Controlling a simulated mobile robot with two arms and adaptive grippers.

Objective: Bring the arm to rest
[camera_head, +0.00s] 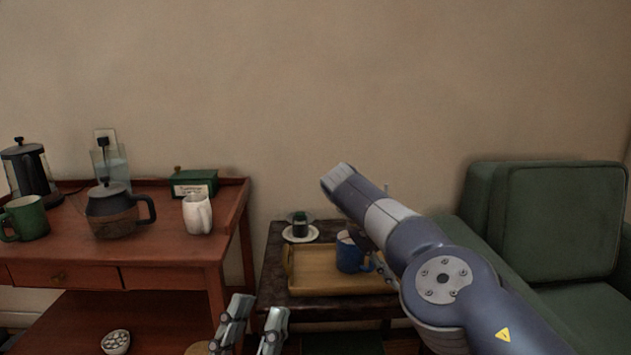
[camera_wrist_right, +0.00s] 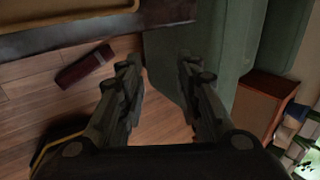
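My right arm (camera_head: 440,270) comes in from the right in the head view, raised in front of the low dark table. My left gripper (camera_head: 257,310) is at the bottom edge of the head view, in front of the gap between the two tables. Its two fingers are apart, with nothing seen between them.
The low table (camera_head: 275,262) holds a wooden tray (camera_head: 312,280) with a blue mug (camera_head: 349,256), close to my right arm. A red-brown sideboard (camera_head: 165,278) bears a coffee pot (camera_head: 112,212) and white mug (camera_head: 197,213). A green armchair (camera_head: 565,220) stands right.

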